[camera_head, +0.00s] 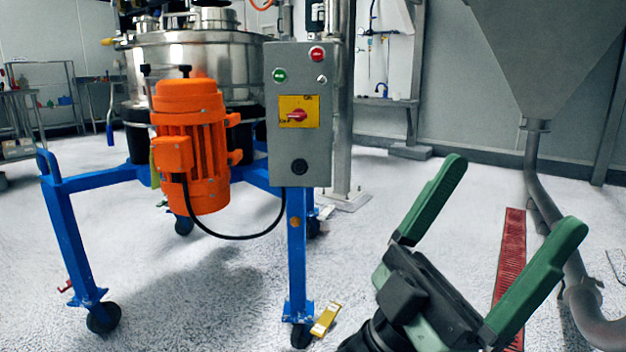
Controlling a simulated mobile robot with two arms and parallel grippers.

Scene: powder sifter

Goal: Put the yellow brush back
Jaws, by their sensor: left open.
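A small yellow object, which looks like the yellow brush (326,319), lies on the floor beside the front wheel of the sifter's blue frame. Its bristles cannot be made out. My left gripper (515,198) is at the lower right, with its two green fingers spread wide and nothing between them. In the picture it is to the right of the yellow object and apart from it. My right gripper does not show.
The sifter's blue wheeled frame (297,250) carries an orange motor (190,130) and a grey control box (301,150). A grey hopper (545,50) with a pipe stands at right, near a red floor grate (510,260). Speckled floor is open between them.

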